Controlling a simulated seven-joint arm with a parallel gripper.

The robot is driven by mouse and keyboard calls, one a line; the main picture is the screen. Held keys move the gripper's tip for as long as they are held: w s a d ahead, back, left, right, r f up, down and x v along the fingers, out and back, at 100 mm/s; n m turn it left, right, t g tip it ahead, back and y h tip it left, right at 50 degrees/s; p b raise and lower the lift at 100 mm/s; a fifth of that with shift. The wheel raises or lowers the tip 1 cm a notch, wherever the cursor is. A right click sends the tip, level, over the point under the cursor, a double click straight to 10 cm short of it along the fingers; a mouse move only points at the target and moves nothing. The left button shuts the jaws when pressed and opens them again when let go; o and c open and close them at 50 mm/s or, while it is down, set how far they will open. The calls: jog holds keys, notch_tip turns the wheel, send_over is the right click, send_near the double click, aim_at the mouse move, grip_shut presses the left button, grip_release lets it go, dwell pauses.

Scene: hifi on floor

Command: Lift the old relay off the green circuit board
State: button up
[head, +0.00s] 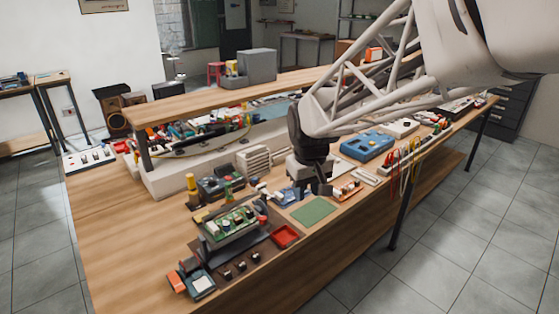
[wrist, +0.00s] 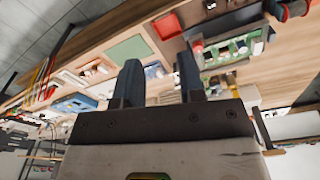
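The green circuit board (head: 232,222) sits raised in a dark holder near the front of the workbench in the head view. It carries several small parts, and I cannot tell which one is the old relay. The board also shows at the upper right of the wrist view (wrist: 228,50). My gripper (head: 322,187) is behind and to the right of the board in the head view, above the bench. In the wrist view its two dark fingers (wrist: 159,72) are spread wide with nothing between them. The gripper is open and apart from the board.
A red tray (head: 285,236) and a green mat (head: 313,210) lie right of the board. A brown mat (head: 258,258) with several small dark parts lies in front. The bench's left side (head: 115,220) is bare.

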aim_at(251, 213)
jog(key=w+a+f+n, duration=0.1)
jog(key=w+a+f, duration=0.3)
jog(key=a, duration=0.4)
jog(key=w+a+f+n+g, duration=0.1)
jog(key=w+a+f+n, duration=0.1)
jog(key=w+a+f, duration=0.3)
jog(key=a, duration=0.3)
jog(key=shift+w+a+f, duration=0.2)
jog(key=shift+w+f, duration=0.05)
jog(key=shift+w, duration=0.1)
jog(key=shift+f, duration=1.25)
jog(key=shift+f, duration=0.1)
jog(key=shift+w+f, duration=0.2)
jog(key=shift+f, duration=2.3)
jog(key=c, duration=0.6)
